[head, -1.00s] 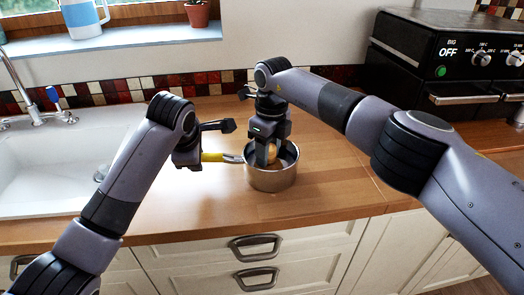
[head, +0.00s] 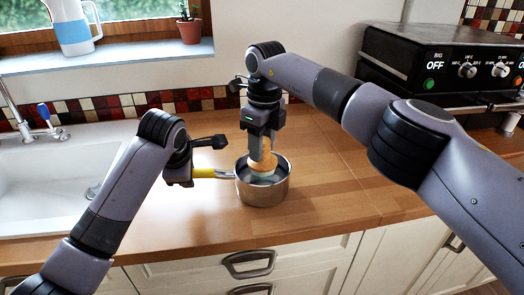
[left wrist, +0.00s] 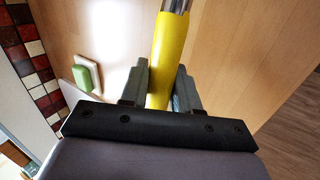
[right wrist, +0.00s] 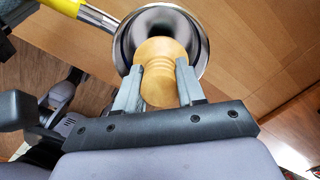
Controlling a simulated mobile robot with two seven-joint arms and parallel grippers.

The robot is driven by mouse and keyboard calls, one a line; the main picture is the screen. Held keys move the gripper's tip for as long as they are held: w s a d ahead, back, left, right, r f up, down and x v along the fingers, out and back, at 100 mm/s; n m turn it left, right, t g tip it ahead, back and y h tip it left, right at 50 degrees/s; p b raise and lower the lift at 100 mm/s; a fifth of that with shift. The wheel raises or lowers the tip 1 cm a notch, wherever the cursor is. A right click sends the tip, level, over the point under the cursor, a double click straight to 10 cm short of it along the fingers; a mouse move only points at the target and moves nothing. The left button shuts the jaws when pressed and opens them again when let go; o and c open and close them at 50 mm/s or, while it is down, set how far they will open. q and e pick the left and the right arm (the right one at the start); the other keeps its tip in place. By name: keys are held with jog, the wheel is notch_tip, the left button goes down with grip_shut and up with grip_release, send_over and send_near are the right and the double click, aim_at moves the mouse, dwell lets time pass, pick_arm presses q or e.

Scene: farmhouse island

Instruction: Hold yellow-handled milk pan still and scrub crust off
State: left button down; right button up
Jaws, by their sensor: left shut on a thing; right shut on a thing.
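The steel milk pan (head: 262,190) stands upright on the wooden counter, its yellow handle (head: 208,173) pointing left. My left gripper (head: 190,172) is shut on that handle; the left wrist view shows the yellow handle (left wrist: 166,60) between the fingers. My right gripper (head: 262,142) is above the pan, shut on a round wooden scrubbing brush (head: 263,160). The brush's pale lower end is at the pan's mouth; I cannot tell whether it touches the bottom. In the right wrist view the brush's ridged wooden knob (right wrist: 160,75) hides much of the dark pan interior, so crust cannot be made out.
A white sink (head: 50,170) lies at the left. A green sponge (left wrist: 81,78) on a pale dish shows in the left wrist view. A black stove (head: 440,62) stands at the back right. The counter right of the pan is clear. A jug (head: 74,28) and potted plant (head: 189,28) are on the sill.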

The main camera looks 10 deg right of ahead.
pick_arm(q)
jog(key=shift+a+f, duration=0.1)
jog(key=shift+a, duration=0.05)
pick_arm(e)
jog(key=shift+r, duration=1.5)
pick_arm(q)
jog(key=c, duration=0.8)
grip_release()
jog(key=shift+o, duration=0.2)
jog(key=shift+c, duration=0.3)
jog(key=shift+r, duration=0.2)
